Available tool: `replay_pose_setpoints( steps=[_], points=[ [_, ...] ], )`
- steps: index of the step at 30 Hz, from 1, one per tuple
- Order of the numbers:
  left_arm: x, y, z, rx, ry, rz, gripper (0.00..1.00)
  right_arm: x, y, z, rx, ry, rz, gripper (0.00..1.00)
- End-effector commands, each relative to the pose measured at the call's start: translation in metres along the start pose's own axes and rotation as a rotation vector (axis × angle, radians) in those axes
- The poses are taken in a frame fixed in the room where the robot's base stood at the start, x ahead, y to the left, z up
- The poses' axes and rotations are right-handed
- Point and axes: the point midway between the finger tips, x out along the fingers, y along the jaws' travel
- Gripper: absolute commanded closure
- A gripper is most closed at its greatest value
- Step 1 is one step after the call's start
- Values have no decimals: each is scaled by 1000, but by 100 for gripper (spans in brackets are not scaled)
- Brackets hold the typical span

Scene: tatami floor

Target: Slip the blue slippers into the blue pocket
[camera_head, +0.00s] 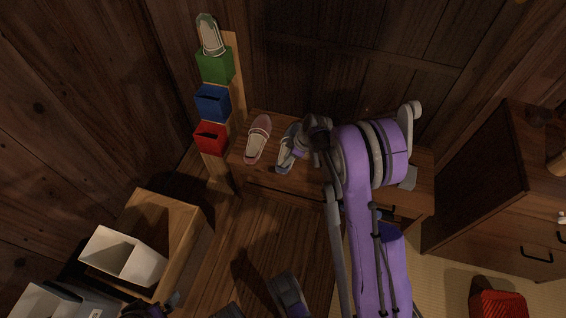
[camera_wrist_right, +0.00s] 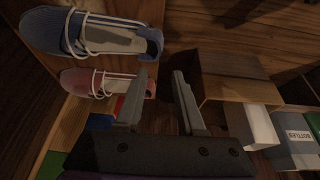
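The blue slippers (camera_head: 286,154) lie on the wooden bench, partly hidden by my right arm. In the right wrist view the blue slippers (camera_wrist_right: 90,33) are at upper left, beyond the fingers. My right gripper (camera_wrist_right: 159,72) is open, with nothing between its fingers. In the head view it is beside the blue slippers, mostly hidden under my arm. The blue pocket (camera_head: 212,104) is on the upright wooden board, between the green and red pockets, and looks empty. A dark part at the head view's lower left edge may be my left gripper (camera_head: 150,306); its fingers are unclear.
Pink-red slippers (camera_head: 257,139) lie on the bench (camera_head: 265,181) left of the blue ones. The green pocket (camera_head: 215,66) holds pale green slippers (camera_head: 210,36). The red pocket (camera_head: 210,139) looks empty. A white bin (camera_head: 122,258) and wooden box stand lower left; a cabinet (camera_head: 490,205) stands right.

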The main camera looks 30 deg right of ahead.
Motion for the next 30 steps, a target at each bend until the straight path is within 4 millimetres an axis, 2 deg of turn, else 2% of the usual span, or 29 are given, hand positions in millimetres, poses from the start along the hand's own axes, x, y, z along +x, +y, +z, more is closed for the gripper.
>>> replay_pose_setpoints(
  steps=[1, 3, 9, 11, 14, 17, 21, 26, 30],
  points=[
    [-5, 0, -1, 0, 1, 0, 0, -13, 0, 0, 1, 1, 1, 62],
    [-8, 0, -2, 0, 2, 0, 0, -24, 0, -1, 0, 1, 0, 62],
    [-12, 0, -3, 0, 4, 0, 0, -42, -2, -1, 2, 0, -1, 62],
    [-12, 0, -3, 0, 4, 0, 0, -48, -6, -4, 11, -4, 1, 62],
    [-12, 0, -3, 0, 4, 0, 0, -64, -24, -16, 49, -18, 9, 62],
    [-12, 0, -3, 0, 4, 0, 0, -89, -56, -31, 116, -41, 26, 62],
    [-12, 0, -3, 0, 4, 0, 0, -127, -110, -44, 231, -68, 65, 62],
    [-12, 0, -3, 0, 4, 0, 0, -164, -170, -42, 356, -80, 118, 62],
    [-12, 0, -3, 0, 4, 0, 0, -187, -219, -28, 461, -72, 168, 62]
  ],
)
